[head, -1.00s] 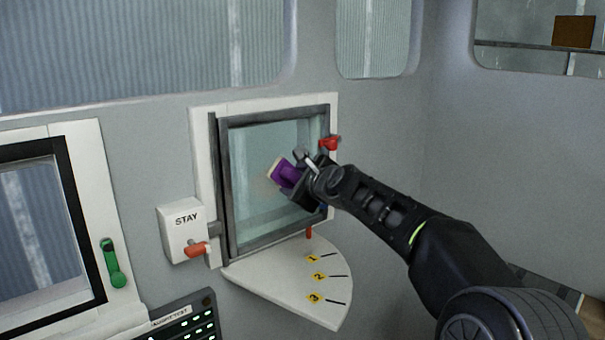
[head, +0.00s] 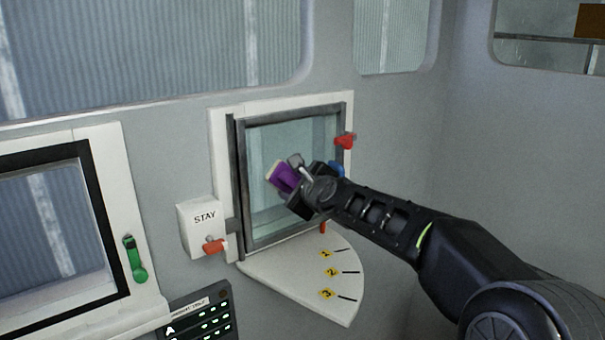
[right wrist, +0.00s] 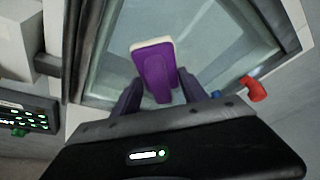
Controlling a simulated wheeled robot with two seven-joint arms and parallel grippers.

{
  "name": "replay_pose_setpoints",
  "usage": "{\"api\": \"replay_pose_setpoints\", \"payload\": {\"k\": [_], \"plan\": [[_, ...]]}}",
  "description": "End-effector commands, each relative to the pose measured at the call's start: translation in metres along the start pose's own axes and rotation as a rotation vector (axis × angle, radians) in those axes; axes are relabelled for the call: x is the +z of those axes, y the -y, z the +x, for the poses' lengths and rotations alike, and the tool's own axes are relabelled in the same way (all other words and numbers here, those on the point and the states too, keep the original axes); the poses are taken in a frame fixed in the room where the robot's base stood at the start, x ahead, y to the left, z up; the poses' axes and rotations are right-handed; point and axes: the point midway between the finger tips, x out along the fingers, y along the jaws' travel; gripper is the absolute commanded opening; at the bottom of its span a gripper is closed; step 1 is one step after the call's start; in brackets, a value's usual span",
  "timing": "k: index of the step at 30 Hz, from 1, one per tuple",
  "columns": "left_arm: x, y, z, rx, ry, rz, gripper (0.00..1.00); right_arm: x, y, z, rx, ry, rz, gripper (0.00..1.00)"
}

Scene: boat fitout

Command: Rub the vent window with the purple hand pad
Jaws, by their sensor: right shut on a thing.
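The vent window (head: 266,150) is a grey-framed glass pane in a white surround on the wall; it also shows in the right wrist view (right wrist: 205,40). The purple hand pad (head: 283,177) has a pale face turned toward the glass. In the right wrist view the pad (right wrist: 155,72) sits between the fingers of my right gripper (right wrist: 155,92). My right gripper (head: 296,180) is shut on the pad and holds it in front of the middle of the pane. I cannot tell whether the pad touches the glass. My left gripper is not in view.
A white STAY box (head: 199,226) with a red lever (head: 214,246) is left of the window. A red handle (head: 345,140) is at its right edge. A numbered white quadrant plate (head: 300,285) juts out below. A green-handled window (head: 136,260) stands further left.

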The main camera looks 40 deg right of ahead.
Motion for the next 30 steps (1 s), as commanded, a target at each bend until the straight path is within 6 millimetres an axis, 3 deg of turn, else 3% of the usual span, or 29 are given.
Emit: {"api": "replay_pose_setpoints", "payload": {"k": [14,30], "plan": [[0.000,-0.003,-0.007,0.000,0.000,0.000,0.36,0.006,-0.006,-0.002,0.000,0.002,-0.002,0.18],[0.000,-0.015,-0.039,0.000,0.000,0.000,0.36,0.032,-0.032,-0.014,0.001,0.002,-0.002,0.18]]}}
